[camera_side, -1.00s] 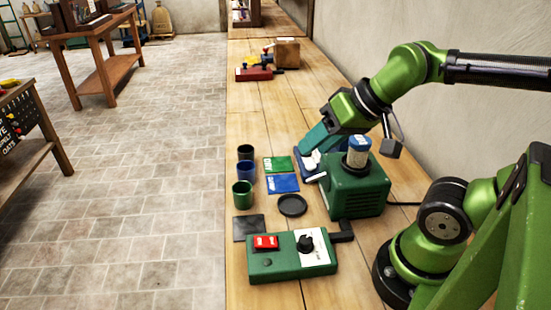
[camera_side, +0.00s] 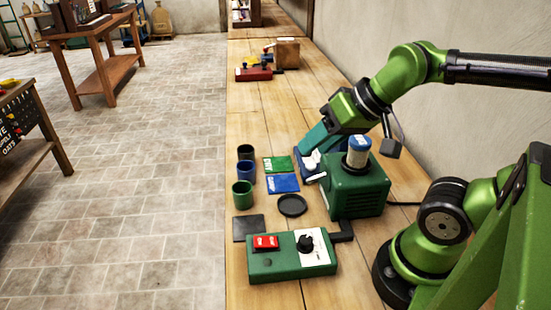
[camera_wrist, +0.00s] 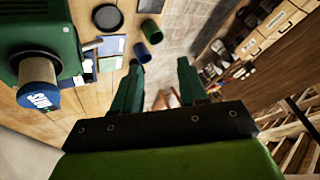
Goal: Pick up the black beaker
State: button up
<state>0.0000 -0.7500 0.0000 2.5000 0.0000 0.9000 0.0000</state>
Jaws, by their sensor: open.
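The black beaker (camera_side: 245,152) stands upright on the wooden bench in the side view, farthest back in a row of beakers near the bench's left edge. In the wrist view I cannot make it out for sure; a finger may hide it. My gripper (camera_wrist: 159,64) is open, its two green fingers apart with nothing between them. In the side view my gripper (camera_side: 306,145) is to the right of the black beaker, above the bench and clear of it.
A blue beaker (camera_side: 246,172) and a green beaker (camera_side: 242,194) stand in front of the black one. Green (camera_side: 277,164) and blue (camera_side: 283,183) cards and a black disc (camera_side: 292,205) lie nearby. A green machine (camera_side: 357,189) and a control box (camera_side: 291,262) stand in front.

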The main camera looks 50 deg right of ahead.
jog(key=o, duration=0.4)
